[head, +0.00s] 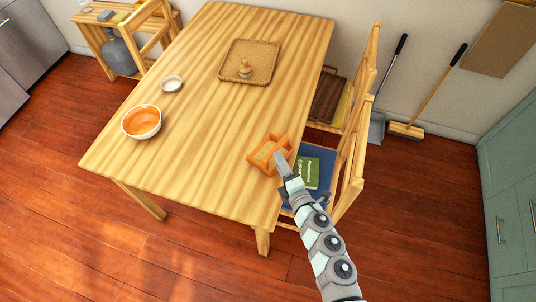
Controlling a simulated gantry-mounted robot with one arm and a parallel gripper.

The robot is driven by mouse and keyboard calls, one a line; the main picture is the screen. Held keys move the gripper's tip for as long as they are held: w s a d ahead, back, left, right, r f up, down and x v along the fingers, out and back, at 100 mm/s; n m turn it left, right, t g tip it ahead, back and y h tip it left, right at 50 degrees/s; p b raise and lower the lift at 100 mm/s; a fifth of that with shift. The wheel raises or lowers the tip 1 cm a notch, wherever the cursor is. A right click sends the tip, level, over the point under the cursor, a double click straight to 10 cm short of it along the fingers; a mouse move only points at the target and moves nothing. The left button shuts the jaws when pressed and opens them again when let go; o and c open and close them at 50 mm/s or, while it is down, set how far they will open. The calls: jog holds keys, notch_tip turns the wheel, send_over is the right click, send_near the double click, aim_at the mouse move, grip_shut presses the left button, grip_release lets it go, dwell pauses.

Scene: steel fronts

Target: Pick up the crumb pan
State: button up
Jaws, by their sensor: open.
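The only pan-like thing I make out is a grey dustpan (376,131) with a long dark handle, at the wall behind the chairs at the right. I take it as the crumb pan. Its lower part is partly hidden by a chair. My gripper (268,154) has orange jaws, spread open. It appears over the right front edge of the wooden table (205,120), far from the dustpan. It looks empty. I cannot tell its height above the table.
Chairs line the right side; one seat bears a green book (312,171). A broom (408,130) leans beside the dustpan.

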aim_at(272, 149)
jog(key=p+x, duration=0.1)
jog(key=x, duration=0.7)
jog(key=shift+w+r+p, duration=0.1)
jog(key=shift+p, duration=0.2)
jog(key=shift+w+a+f, duration=0.2)
jog(key=shift+w+a, duration=0.1)
jog(key=shift+w, duration=0.05)
grip_shut()
